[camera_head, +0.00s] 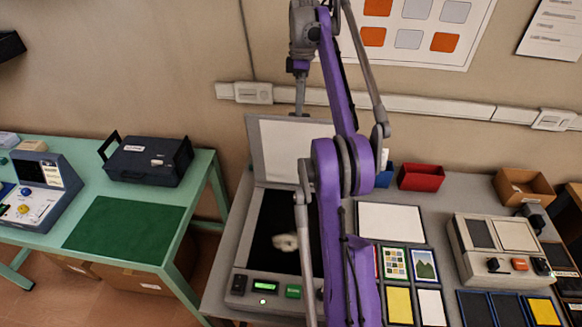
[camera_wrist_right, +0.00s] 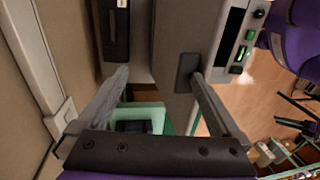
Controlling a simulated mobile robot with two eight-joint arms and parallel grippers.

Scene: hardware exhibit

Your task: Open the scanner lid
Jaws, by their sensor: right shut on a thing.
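The scanner (camera_head: 237,240) stands on the grey table, with a green-lit display and a green button on its front panel. Its lid (camera_head: 290,150) stands raised at the back, pale inner side facing me, and the dark bed is uncovered. My right gripper (camera_head: 300,100) is at the lid's top edge, shut on the lid; the lid partly hides its fingers. The right wrist view shows the right gripper's fingers (camera_wrist_right: 158,74), one against a dark tab (camera_wrist_right: 187,72) on the lid's edge. My purple right arm covers the scanner's right side.
A pale small shape (camera_head: 285,242) shows on the bed; I cannot tell what it is. A wall rail (camera_head: 410,102) runs behind. A red bin (camera_head: 421,177), picture cards and another device (camera_head: 500,250) are to the right. A green table (camera_head: 60,150) stands left.

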